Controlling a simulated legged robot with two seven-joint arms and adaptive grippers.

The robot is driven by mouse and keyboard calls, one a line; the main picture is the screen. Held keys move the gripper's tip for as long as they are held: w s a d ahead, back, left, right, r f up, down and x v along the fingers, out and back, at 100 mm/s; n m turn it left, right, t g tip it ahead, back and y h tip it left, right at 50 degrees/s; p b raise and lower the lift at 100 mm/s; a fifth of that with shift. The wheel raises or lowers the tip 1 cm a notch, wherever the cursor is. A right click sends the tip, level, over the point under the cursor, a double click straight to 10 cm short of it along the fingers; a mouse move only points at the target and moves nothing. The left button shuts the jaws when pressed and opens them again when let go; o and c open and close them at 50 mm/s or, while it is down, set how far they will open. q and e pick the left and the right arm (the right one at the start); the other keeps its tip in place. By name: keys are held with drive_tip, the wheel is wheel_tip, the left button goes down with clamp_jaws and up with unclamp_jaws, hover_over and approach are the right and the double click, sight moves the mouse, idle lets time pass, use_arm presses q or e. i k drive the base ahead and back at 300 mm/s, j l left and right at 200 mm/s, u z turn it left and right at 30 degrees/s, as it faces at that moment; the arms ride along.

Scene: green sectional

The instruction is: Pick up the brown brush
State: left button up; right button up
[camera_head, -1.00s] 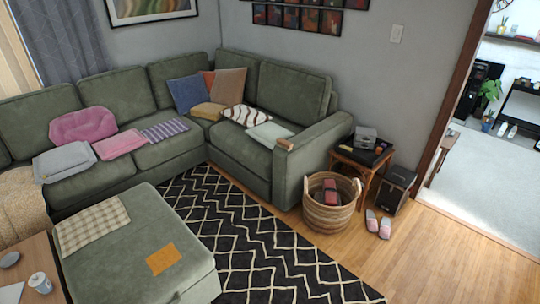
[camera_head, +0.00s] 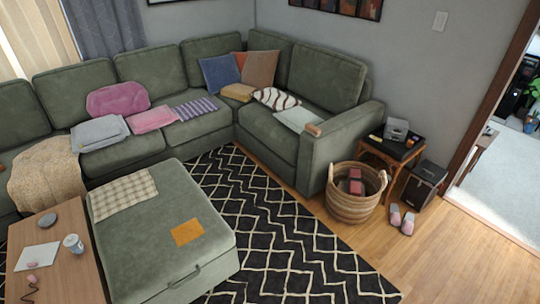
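Neither of my grippers shows in the head view.
A green ottoman (camera_head: 165,240) and a wooden table (camera_head: 75,285) stand in front of the sofa. A wicker basket (camera_head: 352,207), a side table (camera_head: 392,155), a black box (camera_head: 424,185) and slippers (camera_head: 402,219) stand right of it. The patterned rug (camera_head: 290,245) looks clear.

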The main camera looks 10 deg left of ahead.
sight(314, 130)
drive_tip(key=i+j+z, duration=0.1)
drive_tip(key=i+z, duration=0.2)
drive_tip(key=i, duration=1.5)
